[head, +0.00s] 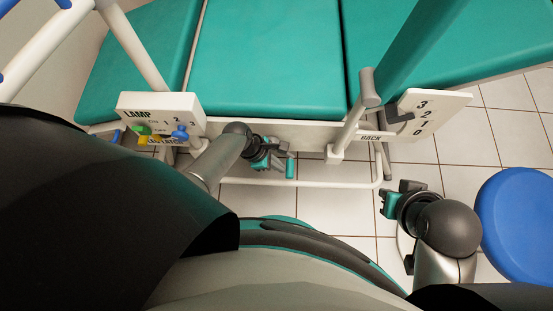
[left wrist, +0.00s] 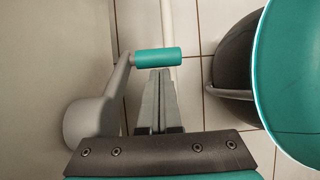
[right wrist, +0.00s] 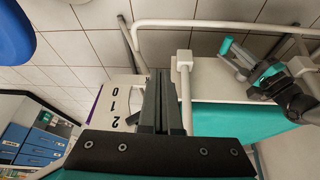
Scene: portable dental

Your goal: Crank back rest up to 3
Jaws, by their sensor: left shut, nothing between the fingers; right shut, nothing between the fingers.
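A grey crank with a teal handle (left wrist: 157,57) fills the middle of the left wrist view; the handle also shows in the head view (head: 290,169). My left gripper (head: 275,160) is shut and empty, its fingertips right beside the handle; I cannot tell whether they touch. A white scale plate (head: 428,114) numbered 0 to 3 stands by the BACK label (head: 370,137). A dark pointer (head: 398,117) lies at its left edge, and its exact reading is unclear. The teal back rest (head: 413,45) rises at the upper right. My right gripper (head: 386,203) is shut and empty below the plate.
A white LAMP box (head: 160,114) with green and blue knobs stands left of my left arm. A white rail (head: 320,184) runs under the chair. A blue round stool (head: 520,222) is at the right. Tiled floor is open between the plate and stool.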

